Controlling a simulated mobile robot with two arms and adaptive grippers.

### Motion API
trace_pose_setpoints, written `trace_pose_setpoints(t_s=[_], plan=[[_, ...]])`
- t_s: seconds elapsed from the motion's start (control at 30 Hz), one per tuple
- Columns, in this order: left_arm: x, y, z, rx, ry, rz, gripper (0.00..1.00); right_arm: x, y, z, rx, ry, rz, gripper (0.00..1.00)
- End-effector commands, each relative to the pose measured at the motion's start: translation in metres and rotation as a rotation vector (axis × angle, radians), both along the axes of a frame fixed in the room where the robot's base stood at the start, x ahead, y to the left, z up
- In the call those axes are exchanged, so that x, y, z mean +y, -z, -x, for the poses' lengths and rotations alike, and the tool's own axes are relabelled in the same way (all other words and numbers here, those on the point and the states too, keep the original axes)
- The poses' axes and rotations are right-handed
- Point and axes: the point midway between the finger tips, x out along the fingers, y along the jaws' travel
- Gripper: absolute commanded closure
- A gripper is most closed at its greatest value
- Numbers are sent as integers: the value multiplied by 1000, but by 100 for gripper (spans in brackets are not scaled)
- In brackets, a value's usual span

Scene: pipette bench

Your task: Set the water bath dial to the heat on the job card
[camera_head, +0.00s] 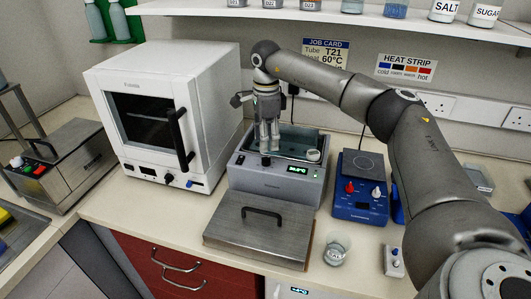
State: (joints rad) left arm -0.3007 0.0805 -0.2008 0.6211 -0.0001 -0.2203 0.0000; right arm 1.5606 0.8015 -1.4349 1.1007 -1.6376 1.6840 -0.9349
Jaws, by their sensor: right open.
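The grey water bath (258,183) stands on the bench, with an open water-filled basin at its back. Its front has a green lit display (298,169), too small to read surely, and a small black dial (266,162) left of it. The job card (314,58) on the wall reads "Tube T21" and "60°C". My right gripper (270,147) points down at the bath's front edge, fingers open, just above the dial. I cannot tell whether the fingertips touch the dial. My left gripper is out of view.
A metal lid (250,235) with a black handle lies in front of the bath. A white oven (150,75) stands left, a blue hotplate (357,208) right. A glass beaker (335,252) is near the front edge. A shelf (330,15) with jars runs above.

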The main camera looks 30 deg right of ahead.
Motion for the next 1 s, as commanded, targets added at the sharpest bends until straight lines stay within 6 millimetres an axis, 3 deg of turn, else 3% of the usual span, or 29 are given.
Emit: trace_pose_setpoints(t_s=[0.3, 0.5, 0.73, 1.0], plan=[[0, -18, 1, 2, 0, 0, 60, 0, 52, 1, 2, 0, -2, 54], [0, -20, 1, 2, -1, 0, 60, 1, 65, 0, 0, -1, -2, 54], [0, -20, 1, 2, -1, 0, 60, 1, 66, 0, -1, -1, -3, 54], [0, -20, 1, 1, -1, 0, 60, 1, 66, 0, -1, -1, -3, 86]])
